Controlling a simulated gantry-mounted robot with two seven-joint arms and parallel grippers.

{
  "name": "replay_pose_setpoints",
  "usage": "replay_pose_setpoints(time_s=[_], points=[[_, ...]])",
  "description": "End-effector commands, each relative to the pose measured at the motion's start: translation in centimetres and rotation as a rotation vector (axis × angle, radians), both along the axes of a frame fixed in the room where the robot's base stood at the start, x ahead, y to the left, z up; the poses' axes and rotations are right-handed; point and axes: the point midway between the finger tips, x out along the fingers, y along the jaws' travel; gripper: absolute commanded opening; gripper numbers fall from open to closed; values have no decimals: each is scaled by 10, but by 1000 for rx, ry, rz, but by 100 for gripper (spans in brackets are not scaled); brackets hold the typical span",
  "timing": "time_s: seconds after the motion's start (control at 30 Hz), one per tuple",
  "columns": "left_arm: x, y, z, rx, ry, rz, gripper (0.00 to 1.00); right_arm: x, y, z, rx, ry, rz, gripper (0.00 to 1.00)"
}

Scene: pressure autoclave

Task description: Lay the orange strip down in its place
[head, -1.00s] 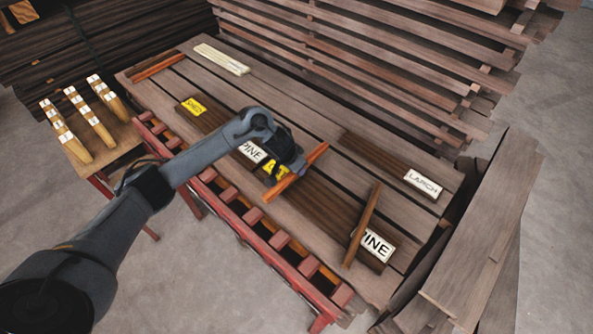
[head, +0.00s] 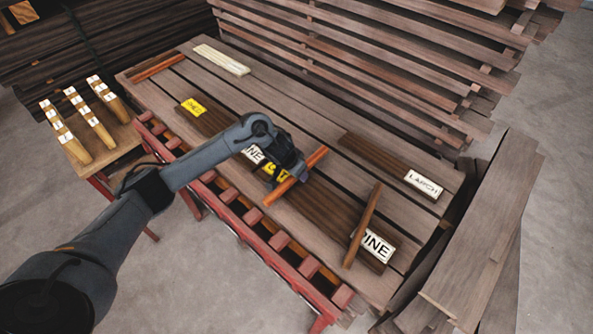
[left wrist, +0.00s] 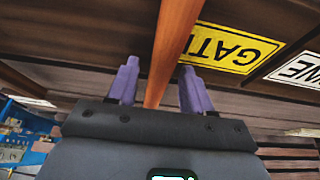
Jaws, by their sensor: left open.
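The orange strip (head: 313,162) lies crosswise over the dark boards near the middle of the table, beside a yellow sign (head: 270,170). My left gripper (head: 293,178) is at the strip, and its jaws are open. In the left wrist view the orange strip (left wrist: 172,45) runs between the two purple fingers (left wrist: 158,88), with a gap on each side. That view also shows the yellow sign (left wrist: 232,48), lettered "GATI" and partly cut off. Whether the strip rests fully on the boards cannot be told. My right gripper is not in view.
A brown strip (head: 362,225) lies across the boards by a PINE sign (head: 374,247). Another orange strip (head: 158,67) and pale sticks (head: 221,59) lie at the back. A LARCH sign (head: 423,185) is at right.

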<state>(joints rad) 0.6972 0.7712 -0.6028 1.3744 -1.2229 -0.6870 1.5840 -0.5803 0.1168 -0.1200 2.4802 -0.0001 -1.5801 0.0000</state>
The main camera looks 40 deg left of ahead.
Motion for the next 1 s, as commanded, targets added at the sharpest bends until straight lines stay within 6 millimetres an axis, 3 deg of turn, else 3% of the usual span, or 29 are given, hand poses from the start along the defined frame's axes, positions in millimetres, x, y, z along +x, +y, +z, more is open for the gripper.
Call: replay_pose_setpoints(time_s=[0.27, 0.8, 1.0], points=[[-5, 1, 19, 1, -3, -1, 50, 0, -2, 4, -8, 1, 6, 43], [-39, 3, 104, 4, -3, 0, 50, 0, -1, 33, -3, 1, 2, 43], [-45, 1, 113, 2, -2, -2, 50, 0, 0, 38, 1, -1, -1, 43]])
